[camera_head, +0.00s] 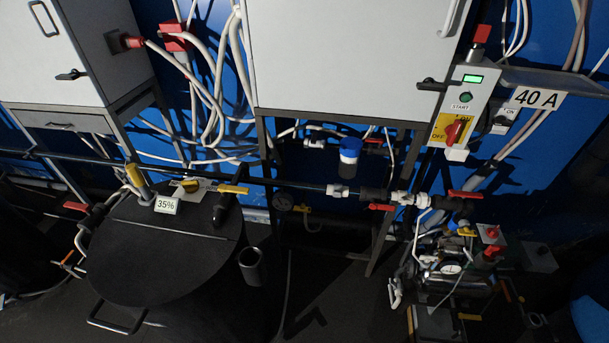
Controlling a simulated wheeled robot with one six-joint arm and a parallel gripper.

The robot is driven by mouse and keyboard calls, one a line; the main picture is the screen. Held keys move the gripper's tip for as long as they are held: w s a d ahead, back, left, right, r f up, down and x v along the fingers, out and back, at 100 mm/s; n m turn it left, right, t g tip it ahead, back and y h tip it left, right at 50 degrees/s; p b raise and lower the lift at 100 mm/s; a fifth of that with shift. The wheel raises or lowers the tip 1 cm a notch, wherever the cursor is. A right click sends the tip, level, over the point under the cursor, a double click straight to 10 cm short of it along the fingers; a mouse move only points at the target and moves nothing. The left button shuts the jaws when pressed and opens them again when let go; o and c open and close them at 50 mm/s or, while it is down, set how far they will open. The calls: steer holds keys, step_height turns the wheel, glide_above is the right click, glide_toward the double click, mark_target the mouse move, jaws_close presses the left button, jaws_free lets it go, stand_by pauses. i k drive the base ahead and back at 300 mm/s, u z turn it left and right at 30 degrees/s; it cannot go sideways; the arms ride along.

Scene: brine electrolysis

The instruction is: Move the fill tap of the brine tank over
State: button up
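The brine tank (160,255) is a large round black vessel with a flat lid, at the lower left. A small sign (166,205) reading 35% stands at its back edge. Several taps sit around its top: one with a raised yellow handle (134,174), one with a short yellow handle (190,185), one with a flat yellow handle (234,189) above a black spout, and a red-handled one (75,207) at the left. I cannot tell which is the fill tap; no label shows. My gripper is not in view.
A dark pipe (290,183) runs across behind the tank. A black cup-like cylinder (251,266) stands right of it. A pump assembly (450,265) and a control box (462,105) are at the right. Dark floor (330,300) lies clear in the lower middle.

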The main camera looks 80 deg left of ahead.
mark_target(222, 188)
steer(key=i, duration=1.35)
steer(key=u, duration=4.15)
steer(key=i, duration=1.65)
